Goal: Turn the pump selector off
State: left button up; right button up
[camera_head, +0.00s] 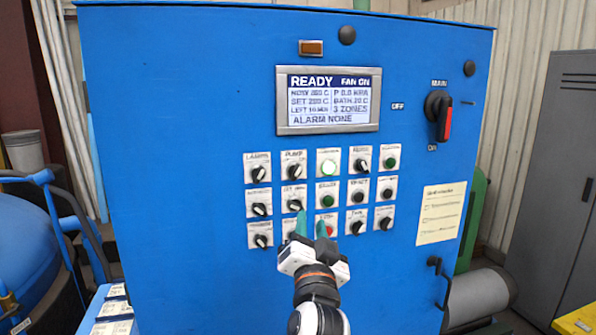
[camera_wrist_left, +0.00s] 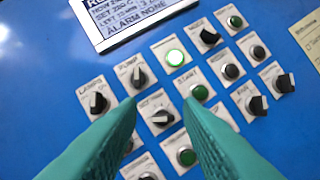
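The pump selector (camera_head: 294,170) is a black knob with a pale pointer mark on a white plate labelled PUMP, in the top row of the blue cabinet's panel, second from left. In the left wrist view the pump selector (camera_wrist_left: 138,77) is ahead of the left fingertip, its mark roughly upright in the picture. I cannot read its setting. My left gripper (camera_head: 312,218) has two teal fingers, spread apart with nothing between them. It is below the pump selector in the head view, over the lower knob rows, apart from the selector. My right gripper is not in view.
Other knobs and buttons sit close around, including a lit green button (camera_head: 328,162). The display (camera_head: 328,99) reads READY, FAN ON, ALARM NONE. A red-handled MAIN switch (camera_head: 439,116) and paper sheet (camera_head: 441,212) are at right. A blue tank (camera_head: 28,255) stands at left.

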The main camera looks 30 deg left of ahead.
aim_at(298, 173)
pick_arm(q)
jog(key=shift+n+y, duration=0.5)
jog(key=shift+y, duration=0.1)
jog(key=w+a+r+p, duration=0.2)
jog(key=w+a+r, duration=0.1)
jog(key=w+a+r+p, duration=0.3)
jog(key=a, duration=0.1)
jog(key=shift+w+r, duration=0.1)
jog(key=shift+r, duration=0.05)
jog(key=shift+w+a+r, duration=0.1)
jog(key=shift+w+a, duration=0.2)
jog(key=shift+w, duration=0.15)
jog(key=shift+a, duration=0.1)
jog(key=shift+c, duration=0.5)
grip_shut()
